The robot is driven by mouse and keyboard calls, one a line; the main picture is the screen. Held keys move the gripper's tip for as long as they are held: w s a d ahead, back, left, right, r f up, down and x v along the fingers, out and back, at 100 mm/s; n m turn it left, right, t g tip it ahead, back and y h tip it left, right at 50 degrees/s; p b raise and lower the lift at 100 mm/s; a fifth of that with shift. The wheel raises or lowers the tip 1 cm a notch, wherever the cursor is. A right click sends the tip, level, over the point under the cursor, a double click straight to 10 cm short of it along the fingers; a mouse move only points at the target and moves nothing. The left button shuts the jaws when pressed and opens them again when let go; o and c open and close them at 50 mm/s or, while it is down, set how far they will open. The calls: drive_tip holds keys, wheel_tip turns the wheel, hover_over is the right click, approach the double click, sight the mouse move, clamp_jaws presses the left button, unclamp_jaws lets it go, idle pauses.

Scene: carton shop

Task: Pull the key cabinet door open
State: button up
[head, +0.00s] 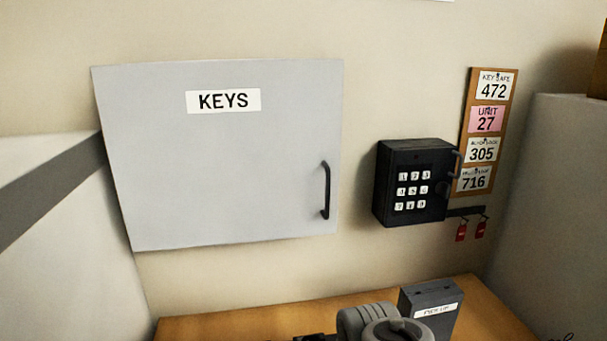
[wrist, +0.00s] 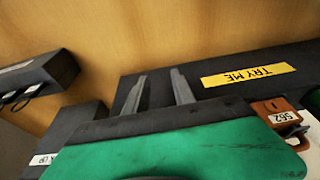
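The key cabinet is on the wall at left in the head view. Its wide grey door (head: 230,140) carries a white KEYS label (head: 223,101) and looks shut. A black bar handle (head: 325,190) stands upright near the door's right edge. In the wrist view my gripper (wrist: 158,74) shows two grey fingers, apart, with nothing visible between them. It points over the wooden bench, and neither cabinet nor handle shows there. In the head view part of my arm shows at the bottom, below the cabinet; the fingers cannot be made out.
A black keypad box (head: 412,182) is right of the cabinet, beside a board of number cards (head: 487,130) and red key tags (head: 461,232). A dark labelled box (head: 431,306) stands on the wooden bench (head: 230,325).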

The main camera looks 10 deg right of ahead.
wheel_tip(320, 180, up, 6)
drive_tip(key=p, duration=0.5)
wheel_tip(320, 180, up, 32)
drive_tip(key=n+t+p, duration=0.2)
drive_tip(key=p, duration=0.2)
hover_over(329, 187)
drive_tip(key=s, duration=0.3)
drive_tip(key=shift+g+y, duration=0.3)
drive_tip(key=shift+y, duration=0.1)
drive_tip(key=b+x, duration=0.3)
drive_tip(key=x, duration=0.2)
drive_tip(key=b+x, duration=0.2)
drive_tip(key=shift+w+d+f+b, duration=0.15)
drive_tip(key=shift+w+d+b, duration=0.15)
drive_tip(key=shift+w, duration=0.15)
drive_tip(key=shift+a, duration=0.1)
